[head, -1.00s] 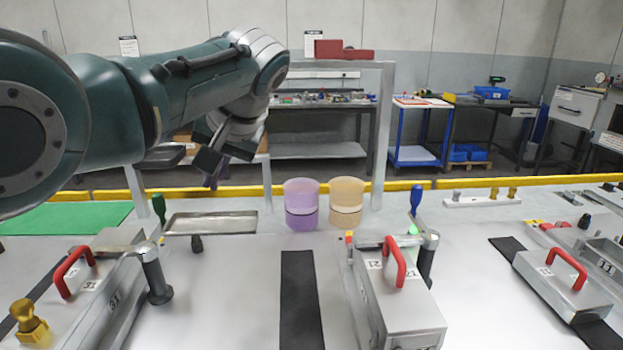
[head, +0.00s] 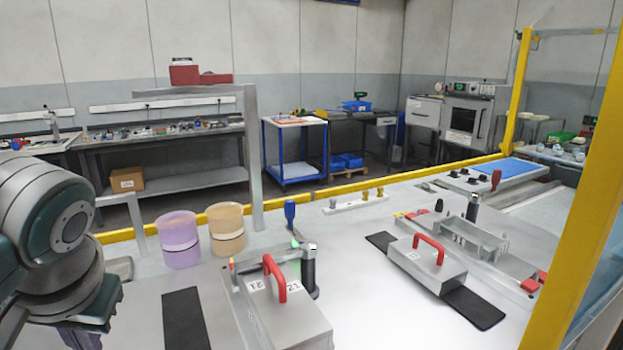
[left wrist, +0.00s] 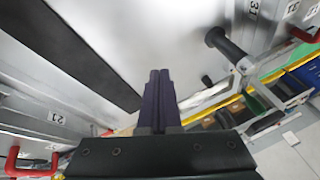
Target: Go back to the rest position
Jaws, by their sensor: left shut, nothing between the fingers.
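My left arm shows at the left edge of the head view, with its end cut off by the bottom of the frame. My left gripper (left wrist: 159,78) shows in the left wrist view. Its two dark fingers lie together, shut, with nothing between them. The fingers are over the pale worktable, between a fixture marked 21 (left wrist: 45,120) and a fixture marked 31 (left wrist: 262,12). I cannot tell their height above the table. My right gripper is in neither view.
A purple cup (head: 180,240) and a tan cup (head: 226,232) stand on the worktable (head: 370,310). Nearby is a grey fixture with a red handle (head: 275,280); another red-handled block (head: 425,265) lies further right. A yellow post (head: 575,220) stands at the right.

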